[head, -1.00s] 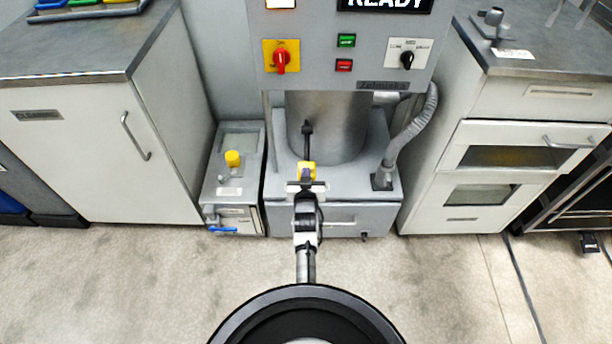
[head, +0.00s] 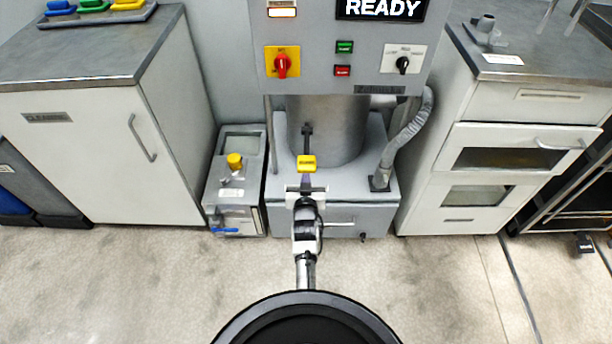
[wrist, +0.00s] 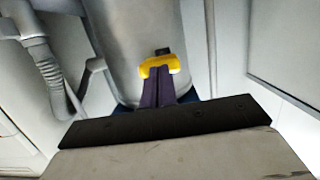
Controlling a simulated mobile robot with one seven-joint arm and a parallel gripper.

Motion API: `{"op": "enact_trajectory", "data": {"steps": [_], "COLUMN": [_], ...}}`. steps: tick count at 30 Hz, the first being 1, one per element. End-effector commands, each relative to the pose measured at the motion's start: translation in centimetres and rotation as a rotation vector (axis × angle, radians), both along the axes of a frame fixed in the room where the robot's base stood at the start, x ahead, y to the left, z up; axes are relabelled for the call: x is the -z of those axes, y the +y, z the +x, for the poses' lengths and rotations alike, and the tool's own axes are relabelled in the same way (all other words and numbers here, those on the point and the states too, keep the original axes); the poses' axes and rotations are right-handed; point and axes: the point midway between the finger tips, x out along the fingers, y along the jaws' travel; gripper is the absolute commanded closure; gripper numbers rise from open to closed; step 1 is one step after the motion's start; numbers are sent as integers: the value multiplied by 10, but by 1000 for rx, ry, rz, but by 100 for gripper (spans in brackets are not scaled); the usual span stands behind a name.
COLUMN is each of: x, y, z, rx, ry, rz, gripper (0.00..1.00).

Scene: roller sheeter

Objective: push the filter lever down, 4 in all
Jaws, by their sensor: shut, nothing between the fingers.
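The filter lever has a yellow handle (head: 306,163) on a dark rod in front of the grey cylinder of the machine. My gripper (head: 305,180) is shut and empty, just below the handle in the head view. In the wrist view, the dark purple fingers (wrist: 160,84) lie together, and their tips meet the yellow handle (wrist: 160,65) in the picture. The tips are hidden in the head view. I cannot tell whether they touch the handle.
The control panel (head: 340,85) above shows READY. A grey hose (head: 408,130) runs to the right of the cylinder. A small tank (head: 236,190) with a yellow knob stands to the left. Cabinets (head: 75,150) flank the machine. The floor in front is clear.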

Motion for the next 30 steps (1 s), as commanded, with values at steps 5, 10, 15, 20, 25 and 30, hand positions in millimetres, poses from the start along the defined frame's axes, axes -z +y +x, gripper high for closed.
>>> {"op": "enact_trajectory", "data": {"steps": [5,10,15,20,25,30], "x": [5,5,5,5,4,4], "y": [0,0,0,0,0,0], "z": [-36,-58,-68,-70,-70,-70], "rx": [0,0,0,0,0,0], "ry": [-4,-7,-9,-9,-10,-10], "rz": [0,0,0,0,0,0], "gripper": [100,100,100,100,100,100]}}
